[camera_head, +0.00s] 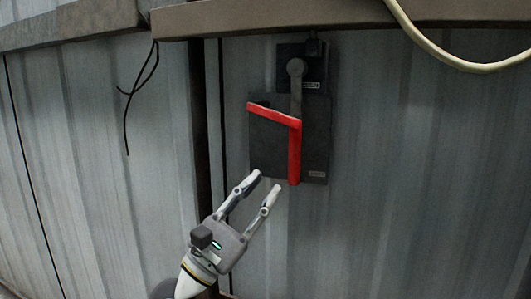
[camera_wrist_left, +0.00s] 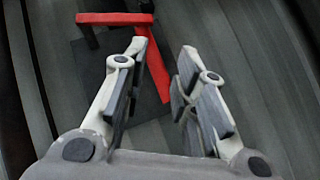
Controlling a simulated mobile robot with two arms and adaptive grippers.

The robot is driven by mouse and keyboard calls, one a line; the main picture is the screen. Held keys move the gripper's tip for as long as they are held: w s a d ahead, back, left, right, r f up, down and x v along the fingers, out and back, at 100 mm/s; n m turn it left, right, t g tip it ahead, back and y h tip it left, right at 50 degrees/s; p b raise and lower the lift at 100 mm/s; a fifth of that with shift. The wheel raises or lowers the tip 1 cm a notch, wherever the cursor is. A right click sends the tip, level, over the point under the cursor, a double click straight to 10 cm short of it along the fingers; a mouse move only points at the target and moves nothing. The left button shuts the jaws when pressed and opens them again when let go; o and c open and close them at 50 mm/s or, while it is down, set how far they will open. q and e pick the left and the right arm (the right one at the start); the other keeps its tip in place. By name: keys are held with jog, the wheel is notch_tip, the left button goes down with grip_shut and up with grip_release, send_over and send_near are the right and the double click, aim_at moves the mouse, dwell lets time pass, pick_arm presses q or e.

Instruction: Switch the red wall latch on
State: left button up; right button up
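The red wall latch (camera_head: 295,150) is an angled red handle on a dark box (camera_head: 265,150) on the wall. One red arm reaches left and the other hangs down, with a grey lever rising above their corner. In the left wrist view the red latch (camera_wrist_left: 115,19) shows beyond the fingers, partly hidden by the left finger. My left gripper (camera_head: 264,184) is below and left of the latch's lower end, pointing up at it. Its fingers are apart with nothing between them, and it looks clear of the latch. My right gripper is in neither view.
The wall is grey corrugated metal (camera_head: 400,170) with a dark vertical post (camera_head: 202,120) left of the box. A ledge (camera_head: 350,18) juts out above. A pale cable (camera_head: 440,58) hangs at upper right and a thin black wire (camera_head: 128,110) at left. The wall right of the box is clear.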

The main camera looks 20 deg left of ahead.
pick_arm(q)
jog(key=shift+o, duration=0.6)
jog(key=s+d+r+m+g+h+p, duration=0.2)
jog(key=d+r+m+g+h, duration=0.1)
jog(key=r+m+g, duration=0.3)
jog(key=d+m, duration=0.1)
jog(key=m, duration=0.1)
jog(key=shift+d+r+m+g+h, duration=0.25)
jog(key=shift+m+g+h, duration=0.05)
jog(key=shift+h, duration=0.1)
jog(key=m+y+p, duration=0.3)
jog(key=y+p, duration=0.3)
jog(key=y, duration=0.5)
send_near(279, 118)
jog(key=p+x, duration=0.5)
jog(key=x, duration=0.3)
jog(key=shift+w+d, duration=0.25)
jog(key=shift+w, duration=0.15)
jog(key=shift+f, duration=0.1)
jog(key=shift+c, duration=0.3)
grip_shut()
